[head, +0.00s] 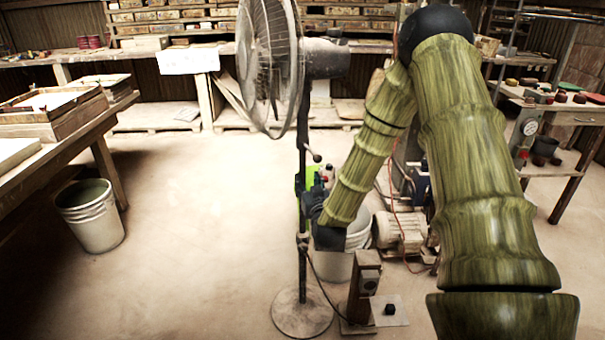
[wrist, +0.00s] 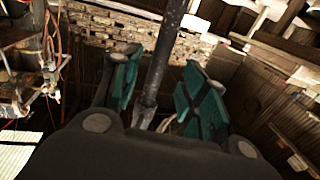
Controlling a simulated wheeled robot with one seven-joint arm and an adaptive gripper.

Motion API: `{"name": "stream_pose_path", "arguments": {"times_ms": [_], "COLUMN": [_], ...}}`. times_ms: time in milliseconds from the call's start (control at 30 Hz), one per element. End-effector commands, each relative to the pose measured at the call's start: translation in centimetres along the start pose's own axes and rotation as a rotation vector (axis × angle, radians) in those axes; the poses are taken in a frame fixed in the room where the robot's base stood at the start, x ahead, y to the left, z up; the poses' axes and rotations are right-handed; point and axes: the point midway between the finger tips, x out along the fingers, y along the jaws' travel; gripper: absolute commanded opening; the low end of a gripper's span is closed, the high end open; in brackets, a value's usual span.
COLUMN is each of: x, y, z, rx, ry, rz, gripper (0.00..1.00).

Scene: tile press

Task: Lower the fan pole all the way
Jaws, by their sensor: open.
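The standing fan (head: 268,62) has a round caged head, a grey motor and a dark upright pole (head: 302,265) on a round base (head: 302,314). A small lever or knob (head: 312,155) sticks out of the pole below the head. My gripper (head: 306,180) is at the pole's middle height, with its bright green fingers beside the pole. In the wrist view my gripper (wrist: 162,88) is open, its two teal pads on either side of the pole (wrist: 168,45). Gaps show between the pole and both pads. My arm hides part of the view right of the pole.
A wooden post with a switch box (head: 365,285) stands right of the fan base, near a white bucket (head: 338,264) and a motor (head: 402,230). Another bucket (head: 90,215) stands by the left table (head: 50,130). The floor between is clear.

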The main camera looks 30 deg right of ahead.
Motion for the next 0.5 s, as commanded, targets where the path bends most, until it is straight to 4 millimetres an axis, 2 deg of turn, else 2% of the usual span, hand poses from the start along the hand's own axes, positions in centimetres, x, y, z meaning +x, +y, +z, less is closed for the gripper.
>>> {"name": "stream_pose_path", "arguments": {"times_ms": [300, 500], "x": [5.1, 6.9], "y": [0.0, 0.0], "z": [0.1, 0.1], "rx": [0.0, 0.0], "ry": [0.0, -0.002], "rz": [0.001, 0.0], "gripper": [0.43, 0.43]}}
